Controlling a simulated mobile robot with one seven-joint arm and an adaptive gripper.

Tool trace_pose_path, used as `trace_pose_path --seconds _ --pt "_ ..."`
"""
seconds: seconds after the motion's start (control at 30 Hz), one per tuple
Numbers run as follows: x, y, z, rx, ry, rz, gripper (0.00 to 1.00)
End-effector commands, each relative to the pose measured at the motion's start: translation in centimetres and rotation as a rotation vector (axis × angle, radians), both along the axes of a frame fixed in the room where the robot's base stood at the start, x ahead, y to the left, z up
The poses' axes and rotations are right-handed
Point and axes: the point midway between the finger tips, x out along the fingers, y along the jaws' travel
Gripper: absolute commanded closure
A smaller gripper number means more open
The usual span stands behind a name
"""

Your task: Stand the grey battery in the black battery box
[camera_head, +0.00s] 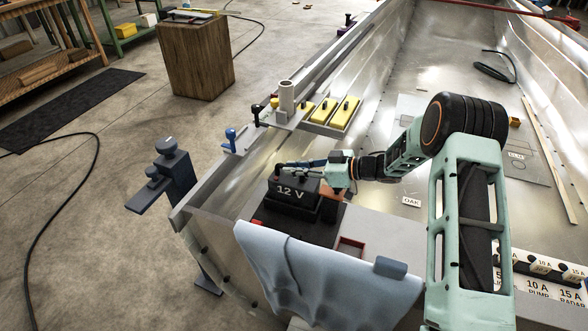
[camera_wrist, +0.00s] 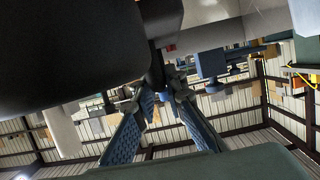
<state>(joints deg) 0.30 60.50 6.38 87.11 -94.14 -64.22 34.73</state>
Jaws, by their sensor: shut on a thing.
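The dark grey battery (camera_head: 291,197), marked 12 V, is upright in the head view, at the near end of the hull. The black battery box (camera_head: 322,233) shows below and around its lower part. I cannot tell how deep the battery sits in it. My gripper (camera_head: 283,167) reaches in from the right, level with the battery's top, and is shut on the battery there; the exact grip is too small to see. In the wrist view its blue fingers (camera_wrist: 160,95) converge at a dark part, beside a large dark shape that fills the upper left.
A light blue cloth (camera_head: 318,275) hangs over the near edge, just below the box. A red-rimmed opening (camera_head: 351,246) is right of the box. Yellow blocks (camera_head: 345,112) and a grey upright tube (camera_head: 286,97) stand on the ledge beyond. A fuse panel (camera_head: 540,275) is at lower right.

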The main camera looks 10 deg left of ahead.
Motion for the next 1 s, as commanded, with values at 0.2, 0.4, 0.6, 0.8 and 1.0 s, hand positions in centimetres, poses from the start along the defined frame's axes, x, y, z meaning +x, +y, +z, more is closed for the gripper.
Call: trace_pose_path --seconds 0.2,0.4,0.6,0.8,1.0 --pt "0.2 0.3 1.6 0.013 -0.009 0.002 1.0" --pt "0.2 0.3 2.2 0.013 -0.009 0.002 1.0" --pt "0.2 0.3 2.8 0.013 -0.009 0.002 1.0" --pt "0.2 0.3 3.3 0.013 -0.009 0.002 1.0" --pt "0.2 0.3 3.4 0.013 -0.008 0.002 1.0"
